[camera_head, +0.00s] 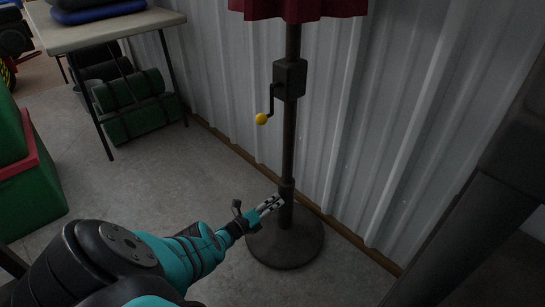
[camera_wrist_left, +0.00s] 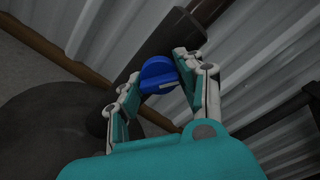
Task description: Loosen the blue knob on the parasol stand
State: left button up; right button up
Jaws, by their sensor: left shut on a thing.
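The parasol stand has a dark pole (camera_head: 290,135) rising from a round dark base (camera_head: 285,245). The base also shows in the left wrist view (camera_wrist_left: 45,125). My left gripper (camera_head: 275,204) reaches in from the left to the low collar of the pole, just above the base. In the left wrist view the blue knob (camera_wrist_left: 157,72) sits on the stand's tube between the two fingers of my left gripper (camera_wrist_left: 160,85), which is shut on it. In the head view the knob is hidden by the fingers. My right gripper is not in view.
A crank with a yellow ball (camera_head: 261,119) sticks out left of the pole, above my left arm. Red parasol cloth (camera_head: 300,8) hangs at the top. A corrugated wall (camera_head: 400,130) stands close behind. A table (camera_head: 105,28) and green rolls (camera_head: 135,105) are at the left.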

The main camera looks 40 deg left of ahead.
pick_arm(q)
jog(key=n, duration=0.6)
jog(key=shift+n, duration=0.3)
dwell(0.4)
jog(key=o, duration=1.1)
jog(key=shift+o, duration=0.2)
